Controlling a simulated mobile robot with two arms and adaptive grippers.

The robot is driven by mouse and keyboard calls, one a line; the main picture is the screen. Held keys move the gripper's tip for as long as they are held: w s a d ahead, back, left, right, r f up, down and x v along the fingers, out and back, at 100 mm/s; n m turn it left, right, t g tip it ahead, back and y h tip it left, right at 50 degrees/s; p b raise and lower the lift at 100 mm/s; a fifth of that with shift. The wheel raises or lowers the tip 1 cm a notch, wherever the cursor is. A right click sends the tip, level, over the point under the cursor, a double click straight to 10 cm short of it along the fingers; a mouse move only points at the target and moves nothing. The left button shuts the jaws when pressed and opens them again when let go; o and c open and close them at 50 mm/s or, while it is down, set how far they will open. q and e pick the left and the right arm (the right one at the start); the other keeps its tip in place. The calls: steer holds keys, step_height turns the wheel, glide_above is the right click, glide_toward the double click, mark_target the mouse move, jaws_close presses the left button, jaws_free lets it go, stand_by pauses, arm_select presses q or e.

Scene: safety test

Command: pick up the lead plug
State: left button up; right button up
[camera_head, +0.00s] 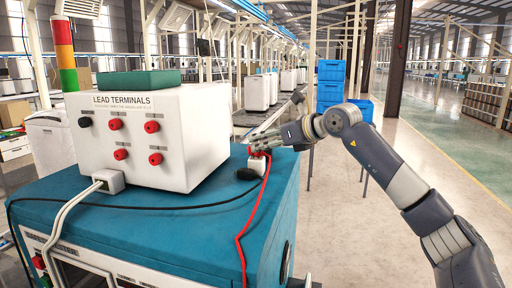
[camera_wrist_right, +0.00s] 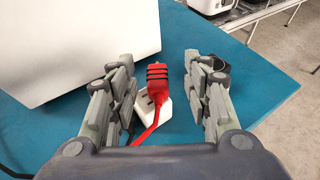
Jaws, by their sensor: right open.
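The lead plug (camera_wrist_right: 157,78) is red with dark ribs and a metal tip, and a red cable (camera_wrist_right: 147,133) trails from it. It rests at a white socket block (camera_wrist_right: 165,108) on the teal bench top. I cannot tell whether it is plugged in. My right gripper (camera_wrist_right: 160,62) is open, with one finger on each side of the plug and visible gaps. In the head view, the right gripper (camera_head: 258,143) is at the bench's right edge, partly covering the plug (camera_head: 255,152). My left gripper is not in view.
The white lead terminals box (camera_head: 155,135) with red and black terminals stands left of the plug on the teal bench (camera_head: 130,225). A black piece (camera_head: 246,174) with a black cable lies beside the socket block. Blue crates (camera_head: 331,85) stand beyond; the floor right is open.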

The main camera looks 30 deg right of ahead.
steer(key=shift+w+a+f, duration=0.15)
steer(key=shift+w+a, duration=0.05)
steer(key=shift+w, duration=0.2)
steer(key=p+x, duration=0.3)
steer(key=x, duration=0.1)
steer(key=shift+w+a+f, duration=0.1)
steer(key=shift+a+f, duration=0.05)
steer(key=shift+f, duration=0.05)
steer(key=shift+w+f, duration=0.2)
steer(key=shift+w, duration=0.05)
steer(key=shift+w+f, duration=0.1)
steer(key=shift+c, duration=0.6)
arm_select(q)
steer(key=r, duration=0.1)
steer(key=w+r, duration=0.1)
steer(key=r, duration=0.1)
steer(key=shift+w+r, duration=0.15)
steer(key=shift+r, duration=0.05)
arm_select(e)
steer(key=c, duration=0.9)
